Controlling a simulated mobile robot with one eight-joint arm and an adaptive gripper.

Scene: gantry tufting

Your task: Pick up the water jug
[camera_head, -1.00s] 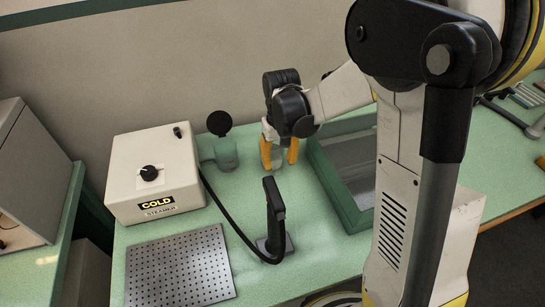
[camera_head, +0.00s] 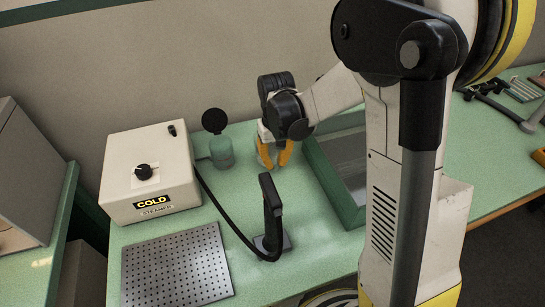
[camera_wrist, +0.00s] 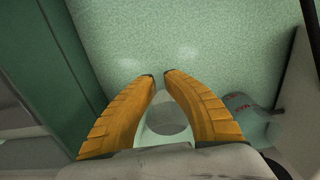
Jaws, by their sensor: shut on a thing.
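My gripper (camera_head: 275,166) has orange fingers and points down at the green bench in the head view. In the wrist view, its fingertips (camera_wrist: 159,77) are drawn close together, with a pale, partly see-through vessel (camera_wrist: 151,133) between the fingers, which I take for the water jug. The fingers are shut on it. Only its pale rim and a grey round area show; my gripper hides most of it. In the head view it is barely visible behind the fingers. I cannot tell whether it is clear of the bench.
A steamer box (camera_head: 150,180), a perforated plate (camera_head: 178,265) and a black corded handle on a stand (camera_head: 272,212) are nearby. A green-framed tray (camera_head: 324,182) lies close on the right.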

